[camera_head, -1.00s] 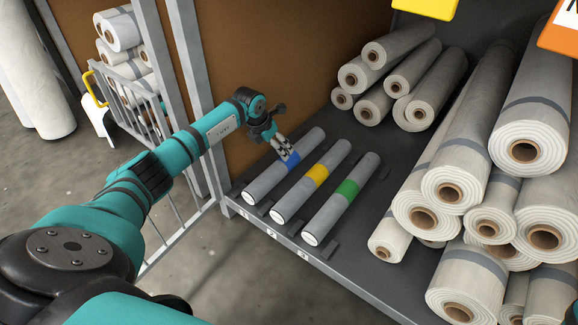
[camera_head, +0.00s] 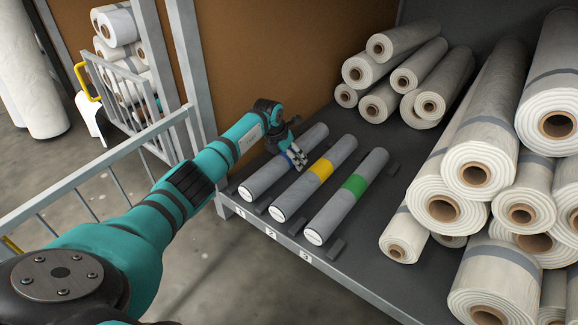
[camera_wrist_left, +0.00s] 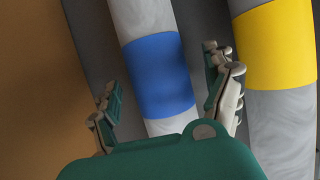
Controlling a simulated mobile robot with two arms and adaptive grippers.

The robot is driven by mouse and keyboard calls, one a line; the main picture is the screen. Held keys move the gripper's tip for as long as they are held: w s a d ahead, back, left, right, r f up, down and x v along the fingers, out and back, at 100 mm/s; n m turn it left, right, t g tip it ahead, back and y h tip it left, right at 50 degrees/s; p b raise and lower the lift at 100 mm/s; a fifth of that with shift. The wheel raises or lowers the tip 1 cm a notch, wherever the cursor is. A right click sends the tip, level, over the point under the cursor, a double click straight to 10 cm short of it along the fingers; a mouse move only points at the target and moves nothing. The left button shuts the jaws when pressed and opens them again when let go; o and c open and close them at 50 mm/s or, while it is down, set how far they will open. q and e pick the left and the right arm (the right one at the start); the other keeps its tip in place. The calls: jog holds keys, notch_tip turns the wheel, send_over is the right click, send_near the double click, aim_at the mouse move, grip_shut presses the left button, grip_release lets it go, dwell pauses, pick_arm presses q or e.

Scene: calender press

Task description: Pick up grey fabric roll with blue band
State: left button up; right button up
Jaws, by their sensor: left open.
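The grey fabric roll with the blue band (camera_head: 262,180) lies on the dark shelf at the left end of a row of three. My left gripper (camera_head: 296,157) is at its blue band. In the left wrist view the blue band (camera_wrist_left: 160,76) lies between the open fingers of my left gripper (camera_wrist_left: 168,100), with one finger on each side. Whether the fingers touch the roll I cannot tell. In the head view the gripper hides part of the band. My right gripper is not in view.
A roll with a yellow band (camera_head: 307,188) lies close to the right, then one with a green band (camera_head: 345,198). White rolls (camera_head: 460,180) are stacked at the right. A brown panel (camera_head: 270,60) stands left of the shelf (camera_head: 365,260). A railing (camera_head: 110,155) is at the left.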

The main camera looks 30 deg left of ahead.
pick_arm(q)
jog(key=shift+w+f, duration=0.2)
jog(key=shift+f, duration=0.15)
jog(key=shift+r, duration=0.15)
jog(key=c, duration=1.6)
